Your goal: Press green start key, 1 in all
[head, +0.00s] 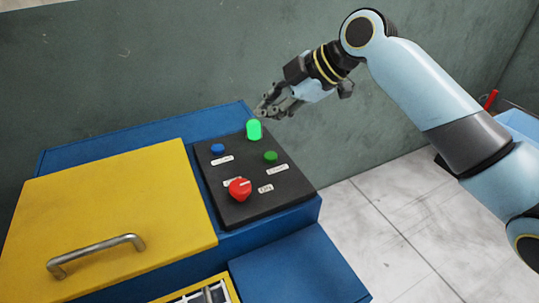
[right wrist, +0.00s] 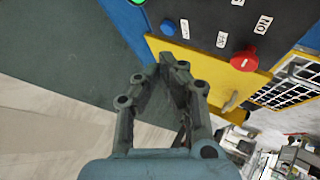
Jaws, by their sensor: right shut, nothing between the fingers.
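A dark control panel (head: 225,203) lies on top of the blue press body. A small round dark green key (head: 270,157) sits on its right side, with a small white label below it. A taller, bright green lamp-like piece (head: 254,130) stands at the panel's far edge; a bit of bright green also shows at the top edge of the right wrist view. My right gripper (head: 264,112) is shut and empty, above and beyond the far edge of the panel, apart from the keys. In the right wrist view its closed fingers (right wrist: 173,62) point toward the panel. My left gripper is not in view.
A blue button (head: 218,148) and a red knob (head: 240,188) share the panel; the knob also shows in the right wrist view (right wrist: 243,60). A yellow lid (head: 120,205) with a metal handle (head: 95,254) lies left of it. Open floor lies to the right.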

